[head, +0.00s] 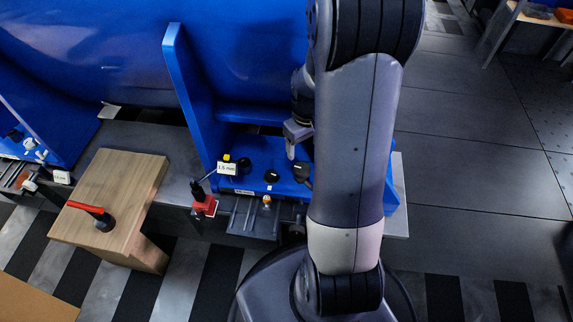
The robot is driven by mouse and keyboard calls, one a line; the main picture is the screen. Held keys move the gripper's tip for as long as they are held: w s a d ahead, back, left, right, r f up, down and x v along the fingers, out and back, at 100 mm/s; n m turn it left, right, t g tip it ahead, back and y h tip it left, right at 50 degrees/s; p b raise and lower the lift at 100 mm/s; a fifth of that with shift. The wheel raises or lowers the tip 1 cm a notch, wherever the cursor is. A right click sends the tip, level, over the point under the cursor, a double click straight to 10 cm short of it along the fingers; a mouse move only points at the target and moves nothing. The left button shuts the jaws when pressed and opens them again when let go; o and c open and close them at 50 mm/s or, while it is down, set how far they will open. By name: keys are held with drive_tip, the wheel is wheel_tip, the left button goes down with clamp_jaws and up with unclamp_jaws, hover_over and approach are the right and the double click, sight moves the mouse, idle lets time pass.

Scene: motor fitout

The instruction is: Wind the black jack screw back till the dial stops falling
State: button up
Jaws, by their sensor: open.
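A blue motor foot (250,182) stands on a grey base plate in the middle of the head view. Black round parts sit on it, one at the left (243,165) and one in the middle (271,175). A dark handle-like part (303,173) lies at the right, beside my arm. I cannot tell which is the black jack screw. A red block (204,206) with a black rod stands at the foot's left front; no dial face is readable. My gripper (297,138) is open above the foot's right part, partly hidden by my arm. I see nothing between its jaws.
A wooden block (115,200) holding a red-handled tool (92,211) stands at the left. The big blue motor body (90,45) and an upright blue rib (188,95) stand behind. The floor at right is clear.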

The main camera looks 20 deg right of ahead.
sight(301, 169)
drive_tip(key=f+m, duration=0.1)
drive_tip(key=m, duration=0.3)
drive_tip(key=f+m+b, duration=0.1)
drive_tip(key=m, duration=0.3)
drive_tip(key=f+m+b, duration=0.1)
drive_tip(key=m, duration=0.3)
drive_tip(key=shift+a+f, duration=0.1)
drive_tip(key=shift+a, duration=0.1)
drive_tip(key=shift+f+m+b, duration=0.3)
drive_tip(key=shift+f+b, duration=0.1)
drive_tip(key=shift+f, duration=0.15)
wheel_tip(301, 169, down, 6)
drive_tip(key=b, duration=0.2)
drive_tip(key=shift+f+b, duration=0.25)
drive_tip(key=shift+b, duration=0.1)
drive_tip(key=shift+c, duration=0.2)
drive_tip(key=c, duration=0.9)
drive_tip(key=shift+c, duration=0.2)
